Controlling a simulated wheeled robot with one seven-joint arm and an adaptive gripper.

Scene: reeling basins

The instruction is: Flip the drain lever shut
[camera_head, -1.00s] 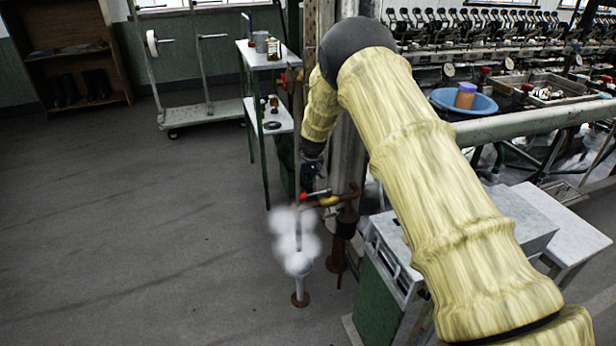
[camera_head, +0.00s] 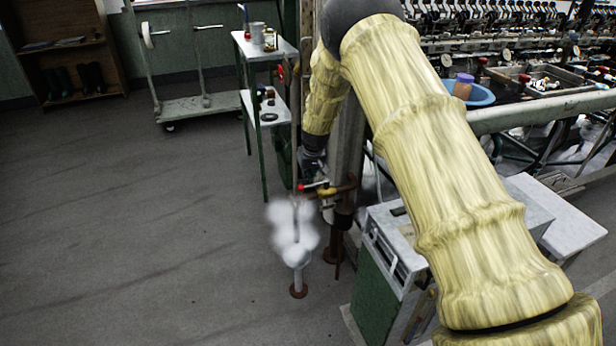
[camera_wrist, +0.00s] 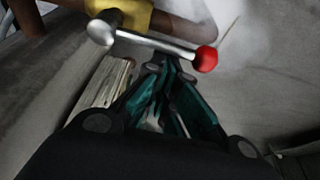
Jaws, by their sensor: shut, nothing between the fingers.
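The drain lever (camera_wrist: 155,43) is a silver bar with a red ball knob (camera_wrist: 205,58) at its right end in the wrist view. Its other end joins a yellow valve body (camera_wrist: 132,12) on a brownish pipe. In the head view the yellow valve (camera_head: 330,192) sits on a low pipe beside the column, with the red knob at its left. My gripper (camera_wrist: 172,66) is shut and empty, its tips just below the lever bar in the wrist view. I cannot tell whether they touch it. In the head view my gripper (camera_head: 311,176) is close above the lever, partly dark and small.
A vertical pipe and column stand close by. A grey-topped green cabinet (camera_head: 375,285) is at the right, and a small shelf table (camera_head: 262,48) behind. The left floor is clear.

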